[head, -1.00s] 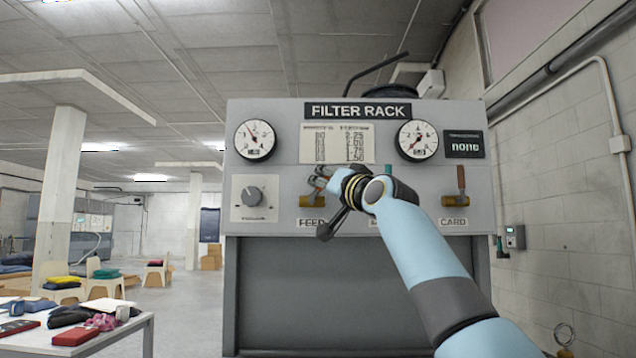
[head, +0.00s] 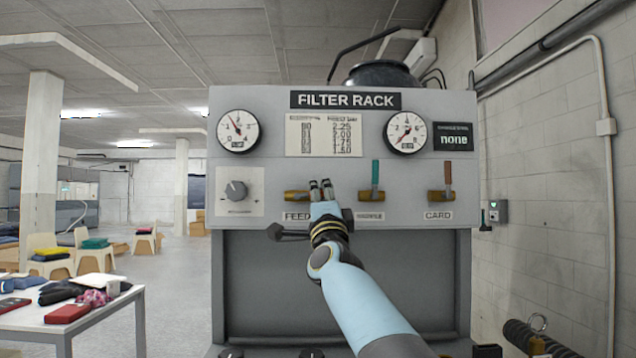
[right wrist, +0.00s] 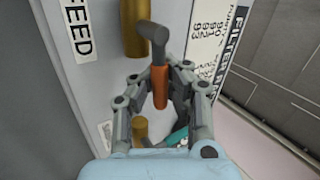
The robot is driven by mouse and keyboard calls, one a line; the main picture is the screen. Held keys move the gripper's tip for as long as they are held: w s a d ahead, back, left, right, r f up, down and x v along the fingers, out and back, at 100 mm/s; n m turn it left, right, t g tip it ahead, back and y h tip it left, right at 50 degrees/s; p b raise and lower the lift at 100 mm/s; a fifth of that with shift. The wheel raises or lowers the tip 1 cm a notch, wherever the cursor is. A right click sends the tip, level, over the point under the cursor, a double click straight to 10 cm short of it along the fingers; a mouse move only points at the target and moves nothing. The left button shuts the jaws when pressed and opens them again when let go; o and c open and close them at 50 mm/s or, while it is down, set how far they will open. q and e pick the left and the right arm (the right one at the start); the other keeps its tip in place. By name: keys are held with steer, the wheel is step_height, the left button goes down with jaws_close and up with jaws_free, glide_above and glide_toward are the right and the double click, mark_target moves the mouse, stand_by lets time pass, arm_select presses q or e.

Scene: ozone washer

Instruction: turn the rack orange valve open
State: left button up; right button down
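The orange valve has a grey stem and an orange handle (right wrist: 160,86) in the right wrist view. Its brass body (head: 296,196) sits above the FEED label on the rack. The handle lies roughly along the brass pipe, pointing right across the panel. My right gripper (head: 321,186) is at this valve and hides most of the handle in the head view. In the right wrist view its fingers (right wrist: 160,78) stand on both sides of the orange handle, apart, with small gaps seeming to show beside it. My left gripper is not in view.
A green-handled valve (head: 375,180) stands just right of my gripper. A valve with a reddish handle (head: 447,180) is above the CARD label. A knob (head: 236,190) is to the left. A table (head: 100,318) with items stands at lower left.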

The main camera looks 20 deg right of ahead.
steer(key=shift+f+m+g+h, duration=0.4)
steer(key=shift+f+m+h, duration=0.6)
steer(key=shift+m, duration=0.3)
steer(key=c, duration=1.4)
jaws_free()
steer(key=shift+s+r, duration=0.3)
steer(key=shift+s, duration=0.05)
steer(key=shift+o, duration=0.8)
steer(key=shift+w, duration=0.15)
steer(key=shift+m, duration=0.3)
steer(key=v, duration=0.7)
steer(key=shift+f, duration=0.15)
steer(key=shift+f, duration=0.1)
